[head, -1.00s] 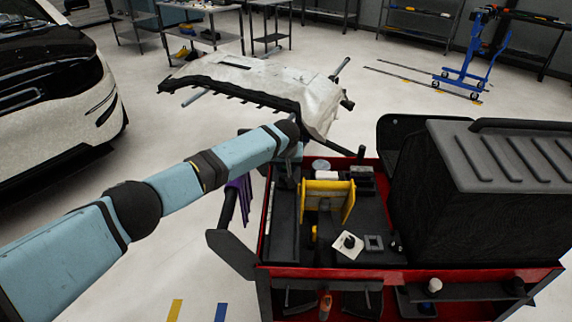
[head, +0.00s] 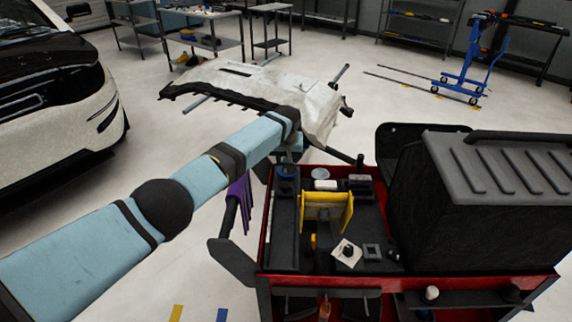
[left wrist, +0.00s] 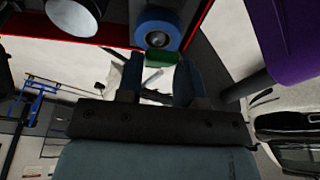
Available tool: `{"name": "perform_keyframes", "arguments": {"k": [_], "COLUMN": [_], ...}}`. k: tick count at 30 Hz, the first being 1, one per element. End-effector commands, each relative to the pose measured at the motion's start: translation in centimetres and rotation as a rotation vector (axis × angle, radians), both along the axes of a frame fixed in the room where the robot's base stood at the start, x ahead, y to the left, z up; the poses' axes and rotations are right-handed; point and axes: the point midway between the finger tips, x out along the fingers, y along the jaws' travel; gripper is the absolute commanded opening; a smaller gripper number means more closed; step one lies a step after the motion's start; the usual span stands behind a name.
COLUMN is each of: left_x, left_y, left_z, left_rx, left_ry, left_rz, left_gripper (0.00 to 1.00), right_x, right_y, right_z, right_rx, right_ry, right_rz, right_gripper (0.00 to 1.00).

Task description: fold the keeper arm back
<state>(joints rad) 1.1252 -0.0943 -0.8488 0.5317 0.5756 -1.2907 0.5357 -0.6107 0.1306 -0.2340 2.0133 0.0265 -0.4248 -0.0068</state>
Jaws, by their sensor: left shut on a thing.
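My left gripper (head: 290,158) is over the back left corner of the red cart, its fingers mostly hidden by my own arm in the head view. In the left wrist view its two fingers (left wrist: 158,78) stand either side of a small green piece, the keeper arm as far as I can tell (left wrist: 161,57), and are shut on it. A blue round part (left wrist: 157,28) with a grey centre lies just beyond the fingertips. A blue piece (head: 287,173) also shows below the gripper in the head view. My right gripper is not in view.
The red cart (head: 410,281) carries a yellow holder (head: 327,198), a white square card (head: 347,253) and a large black box (head: 480,200). Purple strips (head: 243,195) hang at its left side. A white-wrapped panel (head: 262,84) stands behind, with open floor around it.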

Motion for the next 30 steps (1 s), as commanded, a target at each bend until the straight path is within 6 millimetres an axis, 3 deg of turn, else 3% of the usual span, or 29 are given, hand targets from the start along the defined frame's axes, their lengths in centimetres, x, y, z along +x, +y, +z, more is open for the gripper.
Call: {"name": "perform_keyframes", "arguments": {"k": [11, 26, 27, 30], "left_x": [1.5, 1.6, 1.6, 1.6], "left_y": [0.1, 0.2, 0.2, 0.1], "left_z": [1.6, 1.7, 1.7, 1.6], "left_rx": [-0.001, 0.0, 0.0, 0.0], "left_ry": [-0.013, -0.013, -0.013, -0.011], "left_rz": [0.0, 0.0, 0.0, 0.0], "left_gripper": [0.0, 0.0, 0.43, 0.6], "right_x": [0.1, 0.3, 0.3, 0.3], "right_y": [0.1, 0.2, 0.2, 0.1], "right_z": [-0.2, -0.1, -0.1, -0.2], "right_rx": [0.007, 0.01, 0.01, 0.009], "right_ry": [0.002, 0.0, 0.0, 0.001], "right_rz": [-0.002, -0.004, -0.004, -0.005], "right_gripper": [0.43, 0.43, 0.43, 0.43]}}
